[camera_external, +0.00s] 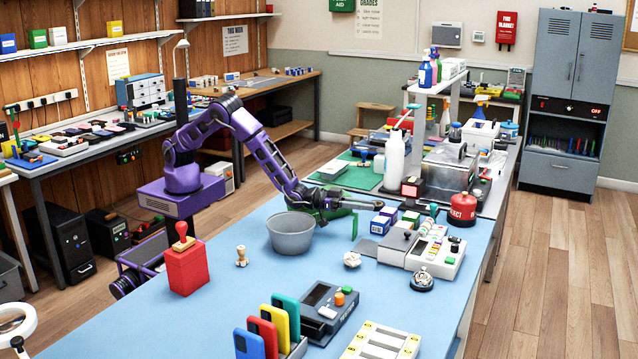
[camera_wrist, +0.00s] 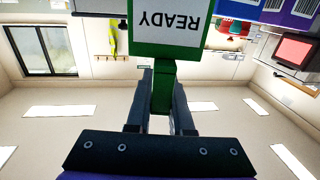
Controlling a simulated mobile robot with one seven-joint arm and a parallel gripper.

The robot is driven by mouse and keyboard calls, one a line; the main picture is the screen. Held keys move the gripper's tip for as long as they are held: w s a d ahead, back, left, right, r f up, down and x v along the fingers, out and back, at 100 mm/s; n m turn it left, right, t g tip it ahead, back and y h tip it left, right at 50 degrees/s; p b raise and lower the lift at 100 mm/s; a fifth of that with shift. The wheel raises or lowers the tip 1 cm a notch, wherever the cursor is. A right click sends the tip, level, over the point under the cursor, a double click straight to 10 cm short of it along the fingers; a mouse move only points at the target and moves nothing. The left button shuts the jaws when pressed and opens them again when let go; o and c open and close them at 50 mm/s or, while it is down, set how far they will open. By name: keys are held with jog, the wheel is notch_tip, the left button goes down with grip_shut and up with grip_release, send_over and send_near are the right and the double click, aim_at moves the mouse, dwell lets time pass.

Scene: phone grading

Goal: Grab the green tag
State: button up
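The green tag (camera_wrist: 140,48) has a white face with the word READY, upside down in the wrist view. Its narrow green stem (camera_wrist: 163,92) lies between the two fingers of my gripper (camera_wrist: 163,100), which appear closed against it on both sides. In the external view my gripper (camera_external: 366,205) is above the blue table, right of the grey bucket. The tag (camera_external: 355,226) shows there as a thin green strip, nearly edge-on, hanging below the fingers. Whether its lower end touches the table is unclear.
The grey bucket (camera_external: 291,233) stands close left of my gripper. Small boxes (camera_external: 380,224) and a grey-white device (camera_external: 436,252) stand to the right. A crumpled white ball (camera_external: 352,259) lies in front. Phones (camera_external: 285,315) stand in a rack nearer the camera.

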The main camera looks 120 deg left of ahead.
grip_shut()
dwell(1.2)
